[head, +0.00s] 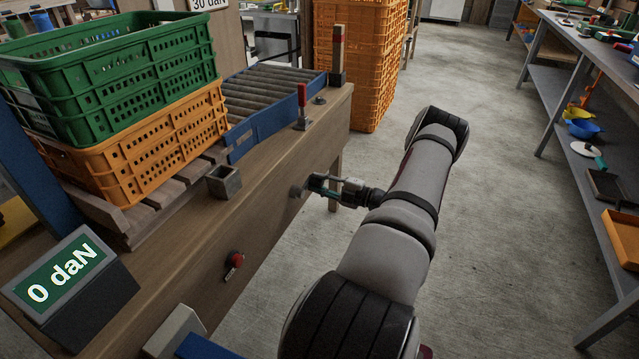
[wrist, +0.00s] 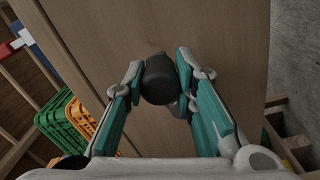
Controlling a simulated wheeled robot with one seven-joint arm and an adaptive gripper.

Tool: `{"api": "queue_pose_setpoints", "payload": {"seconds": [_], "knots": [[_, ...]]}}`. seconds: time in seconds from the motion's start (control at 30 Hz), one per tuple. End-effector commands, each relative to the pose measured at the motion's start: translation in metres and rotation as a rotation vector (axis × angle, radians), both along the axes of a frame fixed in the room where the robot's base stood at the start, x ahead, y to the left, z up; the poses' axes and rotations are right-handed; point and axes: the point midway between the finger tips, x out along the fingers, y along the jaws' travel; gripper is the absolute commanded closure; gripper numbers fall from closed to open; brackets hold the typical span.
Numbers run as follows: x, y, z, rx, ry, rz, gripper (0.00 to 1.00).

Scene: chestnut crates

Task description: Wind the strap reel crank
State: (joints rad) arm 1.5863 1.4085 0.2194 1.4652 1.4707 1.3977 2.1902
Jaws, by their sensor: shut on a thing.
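My gripper (head: 318,184) is at the side panel of the wooden bench (head: 190,235), level with a small grey round part (head: 297,191) of the strap reel crank. In the wrist view the teal and grey fingers close around the crank's dark rounded knob (wrist: 158,80), one finger on each side. The knob stands in front of the wooden panel. The crank arm and most of the reel are hidden behind the knob and fingers. A tilted display (head: 66,278) at the bench's near left reads 0 daN.
A green crate (head: 110,75) sits on an orange crate (head: 150,150) on a wooden pallet. A roller conveyor (head: 262,100), a red lever (head: 302,105) and a red knob (head: 234,262) are nearby. Tall orange crates (head: 360,60) stand behind. Open concrete floor lies right of my arm.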

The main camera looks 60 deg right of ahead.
Motion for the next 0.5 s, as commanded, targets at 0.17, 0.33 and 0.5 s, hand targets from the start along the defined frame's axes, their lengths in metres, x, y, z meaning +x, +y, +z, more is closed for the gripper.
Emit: {"api": "queue_pose_setpoints", "payload": {"seconds": [0.17, 0.33, 0.5], "knots": [[-0.0006, -0.0014, -0.0008, -0.002, 0.001, -0.005, 1.00], [-0.0005, -0.0009, -0.0006, -0.002, 0.002, -0.003, 0.54], [-0.0003, -0.0006, -0.0003, -0.002, 0.001, -0.002, 0.54]]}}
